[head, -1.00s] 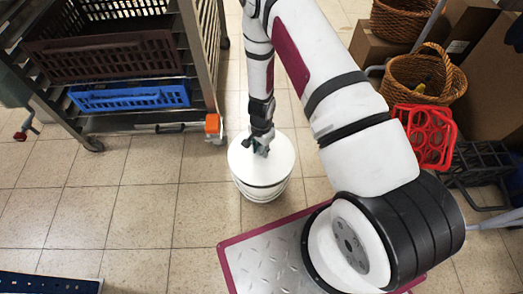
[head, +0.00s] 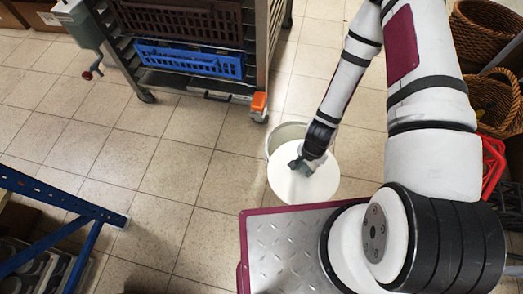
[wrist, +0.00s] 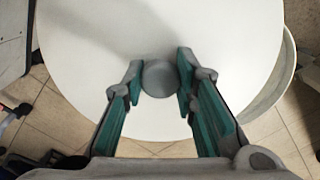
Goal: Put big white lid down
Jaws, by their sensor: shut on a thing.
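The big white lid (head: 310,188) is a flat round disc with a grey knob (wrist: 159,78) at its centre. My gripper (head: 301,165) is shut on the knob; in the wrist view its two green-padded fingers (wrist: 160,85) stand on either side of it. The lid hangs in front of a white tub (head: 285,133) that stands on the tiled floor, and covers most of it. The tub's rim also shows at the right of the wrist view (wrist: 285,75). The lid is off to one side of the tub's mouth.
A metal rack (head: 262,45) with a blue crate (head: 190,58) and an orange corner piece (head: 259,101) stands behind left. A blue frame (head: 62,200) is at the left. My base plate is close below the lid. Tiled floor (head: 165,165) at centre-left is clear.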

